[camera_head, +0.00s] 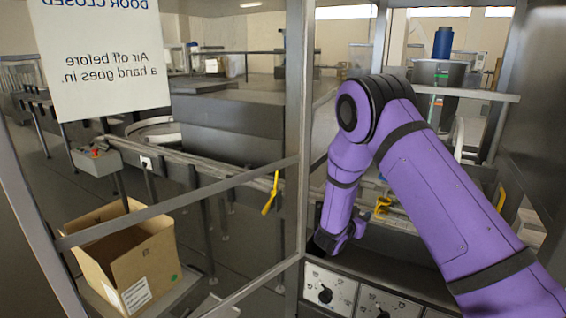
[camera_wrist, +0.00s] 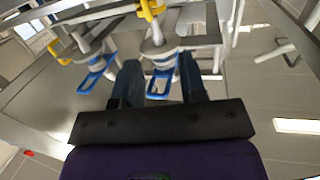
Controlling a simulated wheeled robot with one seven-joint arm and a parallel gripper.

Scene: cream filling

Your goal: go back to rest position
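My gripper (camera_wrist: 159,66) shows in the wrist view with its two dark fingers apart and nothing clearly held between them. Beyond the fingertips are two fittings with blue loop-shaped ends, one blue loop (camera_wrist: 162,82) in line with the gap and another blue loop (camera_wrist: 97,74) to the left. I cannot tell how far they are from the fingers.
Metal frame posts (camera_head: 296,120) stand close to my arm. A control panel with black knobs (camera_head: 327,293) lies below it. Yellow handles (camera_head: 383,204) are beside the forearm. An open cardboard box (camera_head: 150,262) is at lower left. A hanging sign (camera_head: 100,60) is at upper left.

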